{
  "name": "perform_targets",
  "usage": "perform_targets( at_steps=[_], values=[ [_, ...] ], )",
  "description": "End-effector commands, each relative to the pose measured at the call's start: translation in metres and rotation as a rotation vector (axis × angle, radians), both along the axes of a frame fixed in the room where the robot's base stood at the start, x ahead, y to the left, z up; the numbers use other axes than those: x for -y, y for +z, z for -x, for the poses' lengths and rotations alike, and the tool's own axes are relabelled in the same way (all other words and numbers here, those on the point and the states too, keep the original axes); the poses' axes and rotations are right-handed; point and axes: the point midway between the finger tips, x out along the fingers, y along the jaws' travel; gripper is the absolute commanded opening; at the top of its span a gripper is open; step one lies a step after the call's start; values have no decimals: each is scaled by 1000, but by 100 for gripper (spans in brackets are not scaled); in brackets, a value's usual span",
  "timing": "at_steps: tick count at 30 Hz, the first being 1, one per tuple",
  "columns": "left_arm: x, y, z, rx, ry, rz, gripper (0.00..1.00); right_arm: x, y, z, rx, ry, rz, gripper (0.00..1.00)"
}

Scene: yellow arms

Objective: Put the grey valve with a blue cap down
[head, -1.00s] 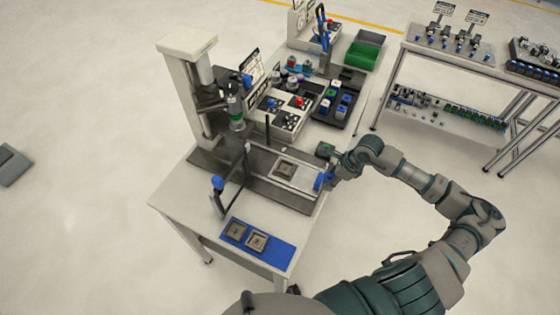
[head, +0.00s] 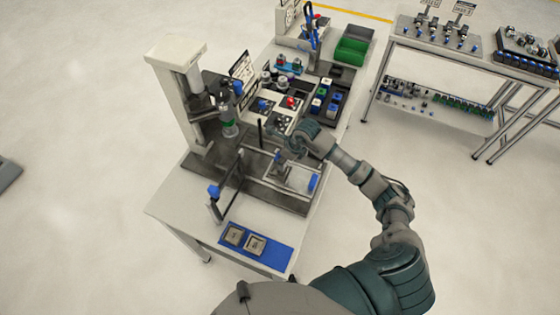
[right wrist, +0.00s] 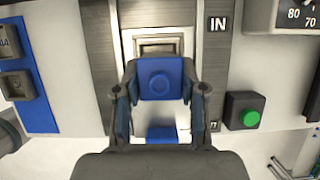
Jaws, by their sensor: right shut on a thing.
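The grey valve with a blue cap (right wrist: 160,78) is between the two fingers of my right gripper (right wrist: 158,98), which is shut on it. In the right wrist view the blue cap faces the camera, and the grey body is mostly hidden below it. A grey square seat (right wrist: 160,45) shows just beyond the valve, partly covered. In the head view my right gripper (head: 281,157) is over the light plate of the press station; the valve there is too small to make out well. I cannot tell whether it touches the seat. My left gripper is not in view.
A blue block (head: 314,182) lies at the plate's right end. A green button box (right wrist: 243,110) is beside the rail. The press column (head: 190,95) stands behind left, with a thin dark post (head: 232,180) in front. A blue mat (head: 281,256) holds two grey square pieces.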

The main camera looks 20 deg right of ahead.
Motion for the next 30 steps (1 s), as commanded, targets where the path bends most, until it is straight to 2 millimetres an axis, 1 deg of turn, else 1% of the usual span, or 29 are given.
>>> perform_targets(
  at_steps=[2, 4, 7, 8, 9, 12, 18, 19, 20, 21, 22, 30],
  values=[
    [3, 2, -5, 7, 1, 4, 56, -4, 0, -3, 0, 1, 0, 4],
    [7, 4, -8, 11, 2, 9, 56, -5, -5, -3, -2, 1, 1, 4],
    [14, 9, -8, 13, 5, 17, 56, -6, -19, -2, -5, 1, 1, 4],
    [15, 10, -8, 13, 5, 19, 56, -7, -23, -2, -5, 1, 1, 0],
    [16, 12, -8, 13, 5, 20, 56, -7, -30, -2, -6, 1, 3, 0],
    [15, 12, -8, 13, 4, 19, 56, -8, -38, -2, -7, 3, 4, 0],
    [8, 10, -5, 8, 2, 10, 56, -5, -39, -3, -5, 3, 3, 0],
    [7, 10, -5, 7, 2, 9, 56, -5, -40, -3, -6, 2, 2, 43],
    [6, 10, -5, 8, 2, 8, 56, -5, -39, -3, -5, 2, 3, 51],
    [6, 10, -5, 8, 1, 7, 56, -4, -39, -3, -5, 2, 2, 61],
    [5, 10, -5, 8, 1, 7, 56, -4, -38, -3, -4, 3, 3, 66],
    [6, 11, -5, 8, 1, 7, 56, -4, -36, -3, -1, 2, 2, 66]
  ],
)
